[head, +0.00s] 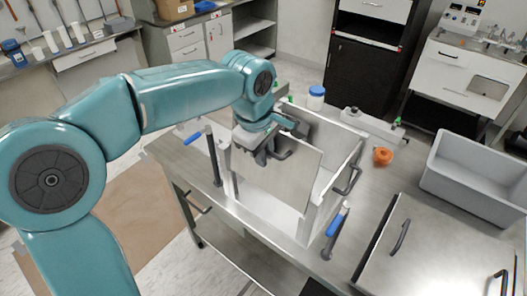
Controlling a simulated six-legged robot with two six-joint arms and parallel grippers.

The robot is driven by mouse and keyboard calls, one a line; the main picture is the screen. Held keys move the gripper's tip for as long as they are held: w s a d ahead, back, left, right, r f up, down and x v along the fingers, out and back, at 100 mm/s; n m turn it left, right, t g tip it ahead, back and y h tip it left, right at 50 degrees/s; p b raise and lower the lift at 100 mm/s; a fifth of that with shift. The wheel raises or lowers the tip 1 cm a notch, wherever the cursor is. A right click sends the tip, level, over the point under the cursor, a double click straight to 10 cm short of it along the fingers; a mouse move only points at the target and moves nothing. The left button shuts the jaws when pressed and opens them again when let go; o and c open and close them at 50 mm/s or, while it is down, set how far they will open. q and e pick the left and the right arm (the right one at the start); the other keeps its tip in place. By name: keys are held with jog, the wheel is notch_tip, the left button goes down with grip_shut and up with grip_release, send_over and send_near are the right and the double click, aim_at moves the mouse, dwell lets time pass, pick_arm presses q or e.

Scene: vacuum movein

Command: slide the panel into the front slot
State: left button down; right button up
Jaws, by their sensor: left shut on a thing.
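The grey metal panel (272,178) is held upright and slightly tilted at the front of the white open-topped box (318,205) on the metal bench. My left gripper (268,153) is shut on the panel's dark handle, near the panel's top. The panel's lower edge appears above the front rim of the box; I cannot tell whether any of it sits in the front slot (262,208). A blue-handled clamp (213,158) stands left of the box and another (336,230) right of its front. My right gripper is out of view.
A steel plate with handles (440,255) lies at the right front of the bench. A grey bin (470,182), an orange knob (382,156) and a white jar with a blue lid (316,98) stand around the box. Cabinets line the back.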

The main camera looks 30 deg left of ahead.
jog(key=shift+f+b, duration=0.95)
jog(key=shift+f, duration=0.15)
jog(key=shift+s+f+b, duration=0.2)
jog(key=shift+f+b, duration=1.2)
jog(key=shift+b, duration=0.2)
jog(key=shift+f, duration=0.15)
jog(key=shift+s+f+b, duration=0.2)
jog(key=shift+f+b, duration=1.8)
jog(key=shift+b, duration=0.25)
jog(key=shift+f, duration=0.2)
